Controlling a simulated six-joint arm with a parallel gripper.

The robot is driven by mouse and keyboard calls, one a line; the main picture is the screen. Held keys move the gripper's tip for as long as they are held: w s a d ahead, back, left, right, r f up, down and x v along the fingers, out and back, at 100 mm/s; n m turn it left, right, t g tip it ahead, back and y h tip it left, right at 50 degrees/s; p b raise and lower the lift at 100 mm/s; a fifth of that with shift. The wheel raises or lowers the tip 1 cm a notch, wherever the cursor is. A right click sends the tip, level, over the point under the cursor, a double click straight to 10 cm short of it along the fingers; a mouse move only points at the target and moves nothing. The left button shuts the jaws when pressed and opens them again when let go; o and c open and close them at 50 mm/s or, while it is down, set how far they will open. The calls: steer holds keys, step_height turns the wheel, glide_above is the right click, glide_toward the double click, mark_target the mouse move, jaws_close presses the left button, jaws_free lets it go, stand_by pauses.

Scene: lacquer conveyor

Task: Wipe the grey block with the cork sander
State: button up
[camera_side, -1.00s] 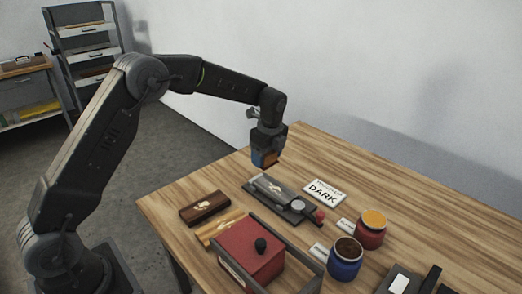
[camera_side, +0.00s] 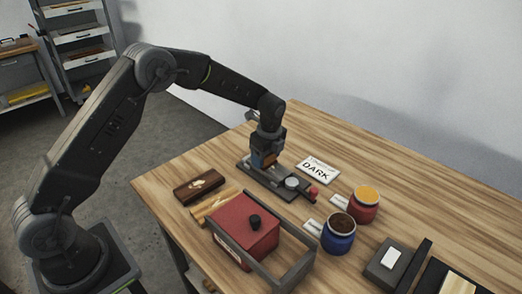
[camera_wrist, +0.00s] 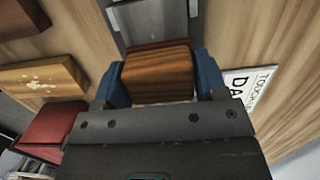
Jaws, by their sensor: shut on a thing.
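My gripper (camera_side: 263,163) is shut on the cork sander, a brown block (camera_wrist: 158,76) held between blue fingers in the wrist view. A reddish strip shows along the sander's far edge. In the side view, my gripper is low over the dark grey holder (camera_side: 274,186), at the grey block's place. The grey block is mostly hidden there by my gripper. A grey surface (camera_wrist: 152,20) lies just beyond the sander in the wrist view; I cannot tell block from holder. Whether the sander touches the block is unclear.
A DARK card (camera_side: 318,170) lies behind the holder. A clamp with a red knob (camera_side: 314,191) is at its right end. A dark wooden block (camera_side: 199,187) and red box (camera_side: 244,232) stand nearby. An orange-topped jar (camera_side: 364,207) and blue jar (camera_side: 338,236) stand right.

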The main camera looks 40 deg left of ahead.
mark_target(277, 170)
steer(key=d, duration=0.5)
steer(key=shift+a, duration=3.65)
steer(key=shift+a+r, duration=0.1)
steer(key=shift+a, duration=0.05)
step_height(277, 170, up, 8)
